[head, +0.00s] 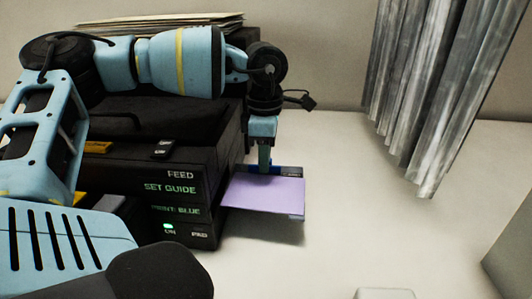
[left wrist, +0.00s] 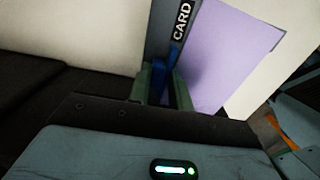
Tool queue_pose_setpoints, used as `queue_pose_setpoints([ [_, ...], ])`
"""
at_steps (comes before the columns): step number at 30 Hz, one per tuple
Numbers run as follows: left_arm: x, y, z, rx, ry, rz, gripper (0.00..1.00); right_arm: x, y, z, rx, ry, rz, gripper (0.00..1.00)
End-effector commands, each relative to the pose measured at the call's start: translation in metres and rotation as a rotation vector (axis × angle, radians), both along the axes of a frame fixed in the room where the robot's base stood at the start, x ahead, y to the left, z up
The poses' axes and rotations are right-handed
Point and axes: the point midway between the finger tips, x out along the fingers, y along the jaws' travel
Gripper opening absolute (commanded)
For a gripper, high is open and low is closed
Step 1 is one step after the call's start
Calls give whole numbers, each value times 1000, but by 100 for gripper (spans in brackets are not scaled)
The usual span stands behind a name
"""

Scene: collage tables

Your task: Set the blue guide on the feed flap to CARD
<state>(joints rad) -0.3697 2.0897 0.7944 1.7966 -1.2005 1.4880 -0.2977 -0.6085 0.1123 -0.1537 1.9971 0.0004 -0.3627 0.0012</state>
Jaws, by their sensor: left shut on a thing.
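The blue guide (head: 277,169) sits on the dark feed flap (left wrist: 160,35) at the side of the printer. My left gripper (head: 265,160) points down and is shut on the guide. In the left wrist view the guide (left wrist: 173,56) shows between and just beyond the fingertips (left wrist: 165,85), close to the near end of the white CARD label (left wrist: 182,20). The fingers hide part of the guide. A lilac sheet (head: 262,196) lies on the flap beside the guide. My right gripper is not in view.
The black printer (head: 232,150) has a front panel (head: 178,205) reading FEED, SET GUIDE and PRINT: BLUE, with a lit green light. Papers (head: 160,24) lie on top at the back. A grey pleated curtain-like thing (head: 425,95) hangs at the right. The pale table (head: 350,210) is clear right of the flap.

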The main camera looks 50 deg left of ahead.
Motion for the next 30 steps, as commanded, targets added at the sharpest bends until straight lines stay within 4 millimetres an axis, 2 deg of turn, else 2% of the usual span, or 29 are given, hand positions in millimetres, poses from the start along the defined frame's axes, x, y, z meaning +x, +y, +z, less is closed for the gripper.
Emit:
queue_pose_setpoints([
  [4,-7,-5,0,0,-1,0,0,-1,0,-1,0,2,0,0],
  [12,-7,-6,0,-1,0,0,0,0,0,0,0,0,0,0],
  [13,-7,-6,0,-1,0,0,23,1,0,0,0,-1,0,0],
  [16,-7,-6,0,-1,0,0,36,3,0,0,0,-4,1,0],
  [25,-7,-6,1,-1,2,0,36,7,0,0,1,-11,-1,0],
  [30,-6,-6,17,1,-1,-1,36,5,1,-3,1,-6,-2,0],
])
